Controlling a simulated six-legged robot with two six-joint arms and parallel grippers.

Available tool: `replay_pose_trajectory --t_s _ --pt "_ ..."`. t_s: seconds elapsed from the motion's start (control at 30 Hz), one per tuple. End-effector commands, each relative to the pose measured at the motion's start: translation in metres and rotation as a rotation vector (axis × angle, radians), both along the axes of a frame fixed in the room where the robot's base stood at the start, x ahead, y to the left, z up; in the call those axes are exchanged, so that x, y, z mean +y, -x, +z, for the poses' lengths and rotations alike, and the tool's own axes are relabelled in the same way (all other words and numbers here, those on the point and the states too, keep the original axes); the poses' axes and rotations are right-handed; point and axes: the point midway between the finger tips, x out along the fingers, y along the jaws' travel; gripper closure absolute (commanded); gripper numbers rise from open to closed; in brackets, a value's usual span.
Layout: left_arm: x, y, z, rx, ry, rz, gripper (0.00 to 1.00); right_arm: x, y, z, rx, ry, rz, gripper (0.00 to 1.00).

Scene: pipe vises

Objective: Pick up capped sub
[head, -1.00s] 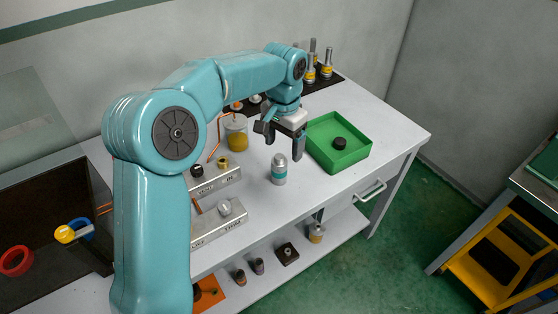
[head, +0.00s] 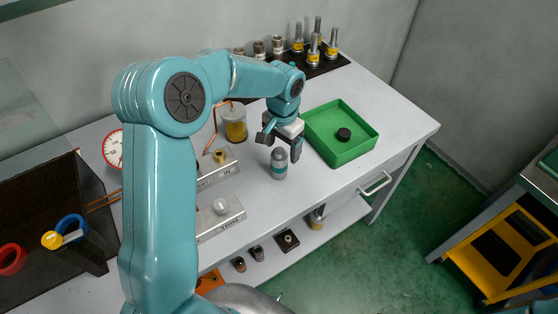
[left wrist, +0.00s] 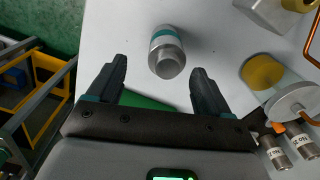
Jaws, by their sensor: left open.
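The capped sub is a small silver cylinder with a teal band (head: 279,164), standing upright on the white table left of the green tray. In the left wrist view the cylinder (left wrist: 167,52) lies ahead of and between the fingertips, with clear gaps to both. My left gripper (head: 281,147) is open and empty, just above and behind the cylinder in the head view. Its two dark fingers also show in the left wrist view (left wrist: 158,78). My right gripper is not in view.
The green tray (head: 365,150) holds a black round piece (head: 343,134). Metal blocks (head: 219,217), a jar with yellow contents (head: 235,125) and a black mat with yellow-banded cylinders (head: 314,50) stand around. The table front right of the cylinder is clear.

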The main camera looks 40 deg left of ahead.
Motion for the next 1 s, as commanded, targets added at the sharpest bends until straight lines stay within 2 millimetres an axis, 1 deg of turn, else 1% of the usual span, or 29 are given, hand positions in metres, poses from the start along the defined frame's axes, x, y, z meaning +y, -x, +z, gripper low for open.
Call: replay_pose_trajectory --t_s 0.03,0.17,0.27,0.33,0.4,0.5,0.73,0.77,0.8,0.87,0.9,1.0 --pt "0.000 0.000 -0.005 0.002 0.001 0.000 0.20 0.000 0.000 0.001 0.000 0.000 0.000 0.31" --pt "0.001 -0.001 -0.013 0.002 0.000 -0.001 0.20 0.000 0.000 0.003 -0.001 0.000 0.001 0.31" --pt "0.005 0.001 -0.026 0.004 0.001 0.000 0.20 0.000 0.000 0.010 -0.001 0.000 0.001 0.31" --pt "0.007 0.002 -0.038 0.006 0.001 0.000 0.20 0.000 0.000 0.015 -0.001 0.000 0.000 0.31" --pt "0.008 0.002 -0.050 0.005 0.000 -0.001 0.20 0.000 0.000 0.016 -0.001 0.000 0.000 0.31" --pt "0.008 0.001 -0.060 0.002 0.001 0.000 0.20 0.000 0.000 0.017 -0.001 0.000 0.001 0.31" --pt "0.009 -0.001 -0.063 0.000 0.000 0.000 0.20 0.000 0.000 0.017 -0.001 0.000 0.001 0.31" --pt "0.009 0.000 -0.063 0.000 0.000 0.000 0.24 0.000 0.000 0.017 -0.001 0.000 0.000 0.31" --pt "0.009 0.000 -0.063 0.000 0.000 0.000 0.37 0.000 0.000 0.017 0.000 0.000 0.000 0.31" --pt "0.009 0.000 -0.062 0.000 0.000 0.000 0.56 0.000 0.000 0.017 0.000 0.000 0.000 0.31" --pt "0.009 0.000 -0.062 0.000 0.000 0.000 0.69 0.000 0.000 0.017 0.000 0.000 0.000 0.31" --pt "0.009 0.000 -0.062 0.000 0.000 -0.001 0.99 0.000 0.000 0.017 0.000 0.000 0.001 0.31"
